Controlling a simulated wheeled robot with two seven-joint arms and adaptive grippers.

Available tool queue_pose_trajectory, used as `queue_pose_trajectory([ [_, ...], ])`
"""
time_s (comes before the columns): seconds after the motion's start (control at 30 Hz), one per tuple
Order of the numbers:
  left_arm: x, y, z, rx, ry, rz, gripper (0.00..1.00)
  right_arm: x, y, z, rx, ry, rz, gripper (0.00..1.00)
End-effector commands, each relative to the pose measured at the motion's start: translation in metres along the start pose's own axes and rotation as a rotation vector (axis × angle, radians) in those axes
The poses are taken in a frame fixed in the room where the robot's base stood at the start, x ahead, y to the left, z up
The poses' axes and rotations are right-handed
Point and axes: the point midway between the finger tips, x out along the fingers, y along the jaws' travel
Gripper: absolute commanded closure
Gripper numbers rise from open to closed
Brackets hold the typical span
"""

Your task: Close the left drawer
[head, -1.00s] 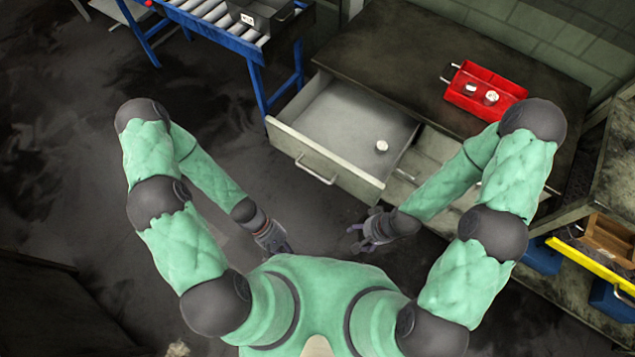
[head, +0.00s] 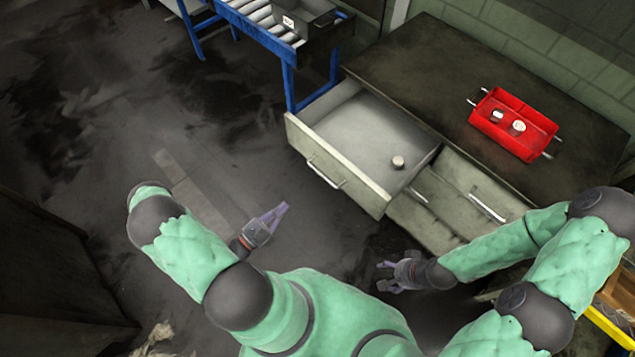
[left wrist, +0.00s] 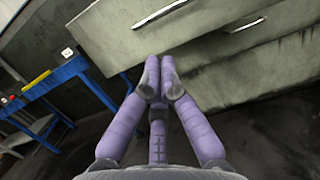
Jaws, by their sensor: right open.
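The left drawer (head: 335,187) is pulled out of the workbench in the head view. It has a pale front and a bar handle (head: 325,173). A small white round part (head: 398,162) lies inside, towards its right end. My left gripper (head: 283,206) is in front of and below the drawer front, apart from it. Its purple fingers meet at the tips in the left wrist view (left wrist: 158,75), with nothing seen between them. Drawer fronts with bar handles (left wrist: 160,13) show beyond the fingers there. My right gripper (head: 380,276) is open and empty, in front of the bench, right of my left gripper.
A red bin (head: 513,125) with small white parts sits on the workbench top (head: 440,75). Another drawer front (head: 465,200) is right of the open drawer. A blue-framed roller conveyor (head: 290,80) stands left of the bench. The floor (head: 130,130) left of the drawer is clear.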

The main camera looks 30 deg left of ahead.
Motion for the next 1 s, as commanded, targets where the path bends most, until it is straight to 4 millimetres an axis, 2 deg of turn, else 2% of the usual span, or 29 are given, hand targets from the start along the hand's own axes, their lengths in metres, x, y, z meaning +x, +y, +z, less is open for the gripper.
queue_pose_trajectory([
  [0.17, 0.018, -0.001, 0.000, 0.000, -0.002, -0.006, 1.00, 0.002, 0.001, 0.000, 0.000, 0.000, 0.000, 0.31],
  [0.7, 0.102, -0.003, 0.000, -0.001, -0.002, -0.010, 1.00, 0.011, 0.004, -0.001, 0.000, 0.000, 0.000, 0.31],
  [1.0, 0.133, -0.002, 0.000, -0.001, 0.000, -0.007, 1.00, 0.017, 0.006, -0.001, 0.000, 0.000, 0.000, 0.31],
])
